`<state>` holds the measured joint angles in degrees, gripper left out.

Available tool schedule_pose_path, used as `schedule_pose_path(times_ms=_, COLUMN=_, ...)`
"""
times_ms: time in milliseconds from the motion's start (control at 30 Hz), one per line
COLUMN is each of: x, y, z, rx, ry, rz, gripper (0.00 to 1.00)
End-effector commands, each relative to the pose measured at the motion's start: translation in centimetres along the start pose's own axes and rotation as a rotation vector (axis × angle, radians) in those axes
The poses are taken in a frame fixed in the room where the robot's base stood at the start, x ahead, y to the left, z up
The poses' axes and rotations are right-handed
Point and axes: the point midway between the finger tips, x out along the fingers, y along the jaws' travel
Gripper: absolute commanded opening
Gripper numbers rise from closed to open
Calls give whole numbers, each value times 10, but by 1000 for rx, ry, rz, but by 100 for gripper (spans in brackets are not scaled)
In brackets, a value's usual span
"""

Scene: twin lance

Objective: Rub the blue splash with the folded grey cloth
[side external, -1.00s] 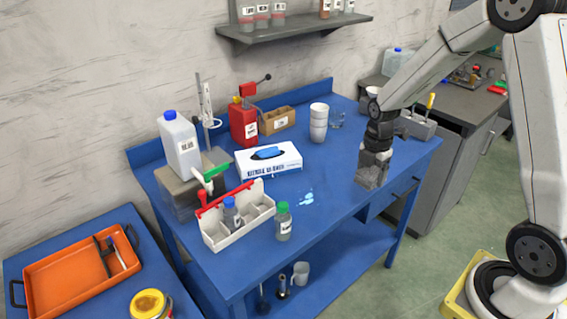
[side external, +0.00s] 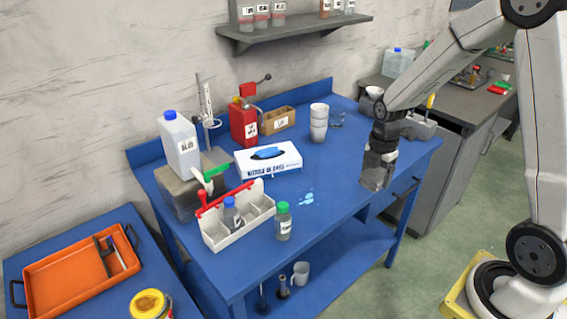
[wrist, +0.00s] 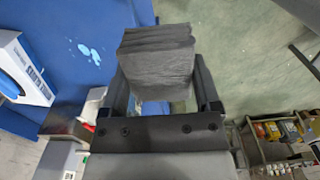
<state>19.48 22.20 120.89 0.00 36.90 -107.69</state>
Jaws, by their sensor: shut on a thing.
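The blue splash (side external: 306,198) is a light-blue patch on the blue bench top, right of the glove box; it also shows in the wrist view (wrist: 89,53) at the upper left. My gripper (side external: 379,165) is at the bench's right front edge, to the right of the splash and apart from it. It is shut on the folded grey cloth (wrist: 158,62), a thick block of layers between the fingers in the wrist view. The cloth (side external: 376,178) hangs below the fingers in the side view. In the wrist view green floor shows beside and behind the cloth.
The bench top around the splash is clear.

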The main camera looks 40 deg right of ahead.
Motion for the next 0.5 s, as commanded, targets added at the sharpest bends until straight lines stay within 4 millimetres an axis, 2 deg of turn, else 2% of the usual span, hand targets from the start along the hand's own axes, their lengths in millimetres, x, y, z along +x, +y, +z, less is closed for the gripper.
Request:
schedule_pose_path(times_ms=267, x=1, y=5, z=0, rx=-1, ry=0, rz=0, gripper=33)
schedule_pose_path(times_ms=500, x=6, y=32, z=0, rx=-2, ry=0, rz=-1, gripper=33)
